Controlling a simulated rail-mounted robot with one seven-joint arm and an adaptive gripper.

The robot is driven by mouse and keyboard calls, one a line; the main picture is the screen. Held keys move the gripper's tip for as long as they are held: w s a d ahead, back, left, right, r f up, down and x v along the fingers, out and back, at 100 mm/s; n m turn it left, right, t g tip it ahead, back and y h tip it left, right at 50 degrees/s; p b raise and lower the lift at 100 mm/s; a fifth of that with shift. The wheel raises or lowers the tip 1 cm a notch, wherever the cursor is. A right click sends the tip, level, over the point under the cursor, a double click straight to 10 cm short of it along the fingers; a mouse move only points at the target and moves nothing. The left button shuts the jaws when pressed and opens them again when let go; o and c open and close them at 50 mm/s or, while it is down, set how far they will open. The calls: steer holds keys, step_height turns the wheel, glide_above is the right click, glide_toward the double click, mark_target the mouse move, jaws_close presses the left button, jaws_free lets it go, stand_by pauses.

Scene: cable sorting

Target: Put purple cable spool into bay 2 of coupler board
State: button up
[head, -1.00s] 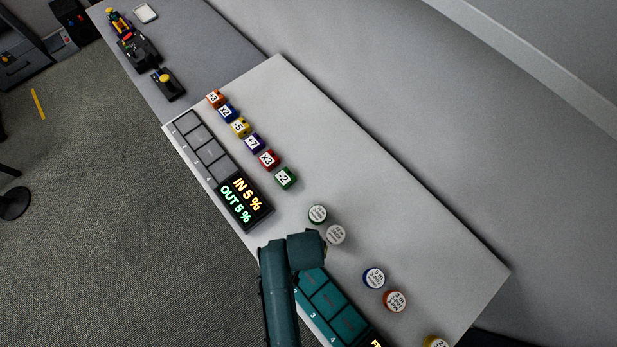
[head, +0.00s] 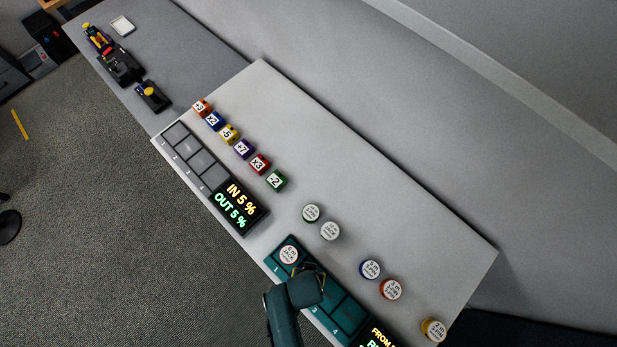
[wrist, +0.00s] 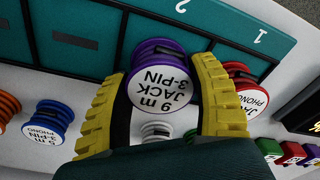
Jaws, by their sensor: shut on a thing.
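The purple cable spool (wrist: 160,88) has a white top reading "9 m JACK 3-PIN". My gripper (wrist: 165,98) is shut on it, with a yellow finger on each side. In the head view my gripper (head: 314,272) is over the bay 2 area of the teal coupler board (head: 272,264) and hides the purple spool. The wrist view shows the spool overlapping the bay beside the "2" mark. I cannot tell whether it touches the bay floor. A red spool (wrist: 250,95), marked JACK PHONO, sits in bay 1; its white top shows in the head view (head: 289,254).
Green (head: 311,213), white (head: 330,231), blue (head: 370,269), orange (head: 391,289) and yellow (head: 434,329) spools stand on the table right of the board. A grey board (head: 190,150) with a display and a row of numbered blocks lie farther up.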

steer(key=shift+f, duration=0.1)
steer(key=o, duration=1.2)
steer(key=shift+o, duration=0.2)
